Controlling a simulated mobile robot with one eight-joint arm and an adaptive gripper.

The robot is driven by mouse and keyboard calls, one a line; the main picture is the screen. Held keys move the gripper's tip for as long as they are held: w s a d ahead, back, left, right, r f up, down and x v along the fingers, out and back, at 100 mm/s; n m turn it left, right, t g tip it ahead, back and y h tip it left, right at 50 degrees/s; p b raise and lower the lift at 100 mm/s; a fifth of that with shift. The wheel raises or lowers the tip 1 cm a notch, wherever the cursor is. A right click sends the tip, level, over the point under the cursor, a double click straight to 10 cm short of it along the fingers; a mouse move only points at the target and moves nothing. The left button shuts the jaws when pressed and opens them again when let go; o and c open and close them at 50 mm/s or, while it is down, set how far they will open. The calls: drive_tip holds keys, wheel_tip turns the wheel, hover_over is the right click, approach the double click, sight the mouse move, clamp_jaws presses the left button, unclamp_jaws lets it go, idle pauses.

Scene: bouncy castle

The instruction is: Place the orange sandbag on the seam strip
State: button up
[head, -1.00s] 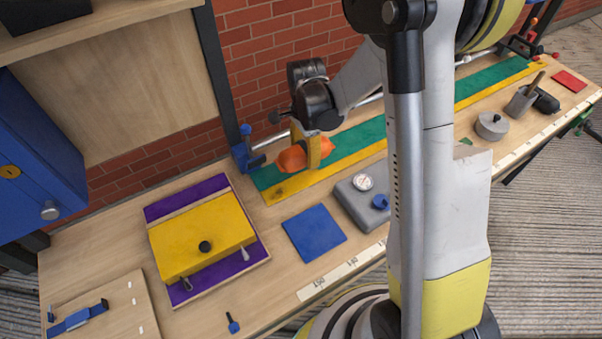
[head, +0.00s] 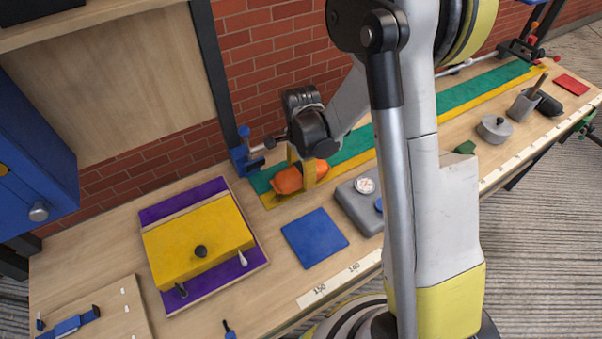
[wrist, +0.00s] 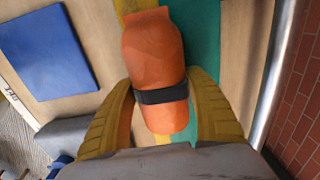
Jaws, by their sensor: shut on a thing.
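The orange sandbag (head: 288,181) has a dark band around it, seen in the wrist view (wrist: 154,60). My gripper (head: 303,170) is shut on the sandbag, with its yellow fingers on both sides of the bag in the wrist view (wrist: 160,100). The seam strip, a long green and yellow band (head: 350,146), runs along the back of the bench. The sandbag is over the left end of this strip. The wrist view shows the strip's green part (wrist: 206,40) beneath and beside the bag. I cannot tell whether the bag touches the strip.
A blue clamp (head: 243,158) stands at the strip's left end, near a metal rail. A blue square pad (head: 314,238) and a grey gauge box (head: 358,208) lie in front. A yellow box press (head: 198,238) stands at left. The brick wall (head: 275,50) is close behind.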

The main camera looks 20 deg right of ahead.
sight(301, 168)
drive_tip(key=o, duration=1.4)
wheel_tip(301, 168, up, 12)
drive_tip(key=p, duration=0.4)
drive_tip(key=shift+r+p, duration=0.15)
drive_tip(key=shift+p, duration=0.15)
drive_tip(key=s+r+n+t, duration=0.2)
drive_tip(key=s+r+n, duration=0.3)
drive_tip(key=s+r+n+t, duration=0.2)
drive_tip(key=s+r+n, duration=0.3)
drive_tip(key=s+r+n+t, duration=0.3)
drive_tip(key=s+r+n, duration=0.2)
drive_tip(key=s, duration=0.1)
drive_tip(key=shift+n, duration=0.4)
drive_tip(key=shift+f+b, duration=0.55)
drive_tip(key=shift+b, duration=0.05)
